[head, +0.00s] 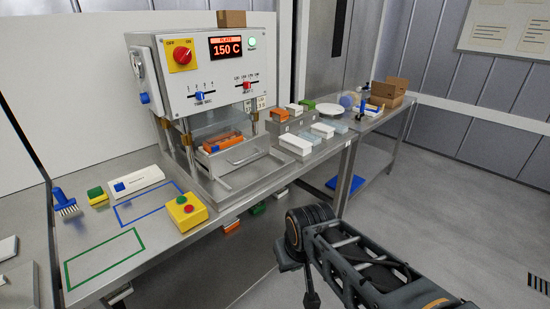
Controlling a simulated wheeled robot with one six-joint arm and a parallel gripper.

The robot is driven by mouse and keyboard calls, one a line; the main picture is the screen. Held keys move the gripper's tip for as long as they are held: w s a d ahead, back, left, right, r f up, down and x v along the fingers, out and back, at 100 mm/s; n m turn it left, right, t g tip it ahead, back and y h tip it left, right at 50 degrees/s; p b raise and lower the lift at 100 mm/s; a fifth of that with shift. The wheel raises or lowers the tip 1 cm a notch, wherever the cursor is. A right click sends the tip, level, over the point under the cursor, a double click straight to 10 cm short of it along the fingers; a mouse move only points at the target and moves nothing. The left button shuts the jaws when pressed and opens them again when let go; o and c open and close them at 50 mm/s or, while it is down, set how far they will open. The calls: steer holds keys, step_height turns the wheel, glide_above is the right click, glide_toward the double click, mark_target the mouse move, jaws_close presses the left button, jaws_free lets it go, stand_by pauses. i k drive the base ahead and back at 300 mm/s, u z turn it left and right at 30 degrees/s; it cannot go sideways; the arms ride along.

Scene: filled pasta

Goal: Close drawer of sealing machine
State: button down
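The sealing machine (205,75) stands on a steel table, with a display reading 150 C. Its drawer (236,164) is low at the front and appears to stick out past the machine's posts over the base plate. A bar handle (245,159) is on the drawer's front. An orange-topped pack (222,143) lies in the drawer. My arm is at the lower right, apart from the machine, with floor between them. My gripper itself does not show.
A yellow button box (186,211) stands at the table's front edge. White and clear packs (296,144) stand right of the drawer. Left are a blue brush (66,203) and blue and green outlines.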

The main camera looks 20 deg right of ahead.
mark_target(219, 163)
steer(key=u, duration=0.45)
steer(key=i, duration=0.95)
steer(key=z, duration=0.3)
